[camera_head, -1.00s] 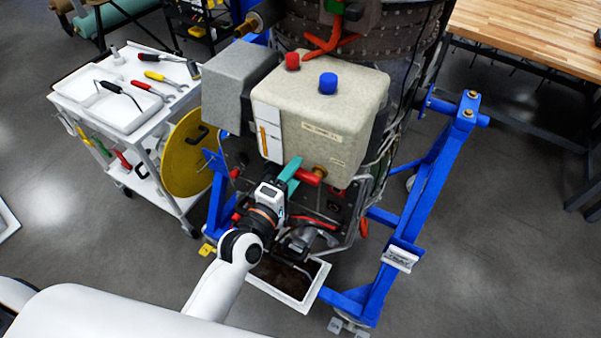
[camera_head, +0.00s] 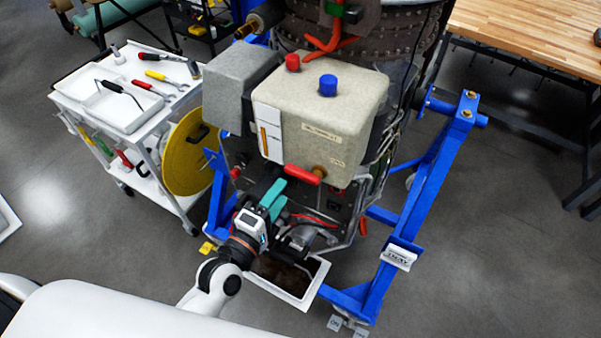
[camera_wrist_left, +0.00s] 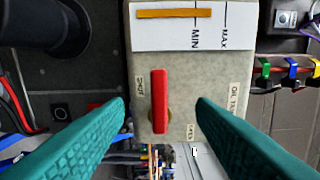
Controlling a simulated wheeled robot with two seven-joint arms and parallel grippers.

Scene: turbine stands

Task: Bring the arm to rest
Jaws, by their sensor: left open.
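My left gripper (camera_head: 279,192) is in front of the turbine stand, below the pale tank (camera_head: 330,112). Its teal fingers are open and empty. The tank's red valve handle (camera_head: 302,174) is just above and to the right of the fingers, apart from them. In the left wrist view, the red handle (camera_wrist_left: 159,100) shows between the two spread fingers, lying along the picture's vertical, with small labels on both sides. A level gauge (camera_wrist_left: 180,14) with MIN and MAX marks is above it. My right gripper is not in view.
The blue stand frame (camera_head: 430,190) rises at the right. A white-rimmed tray (camera_head: 313,286) with dark contents lies below my gripper. A white tool cart (camera_head: 150,128) and a yellow disc (camera_head: 187,160) are at left. A wooden bench (camera_head: 540,35) is at back right.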

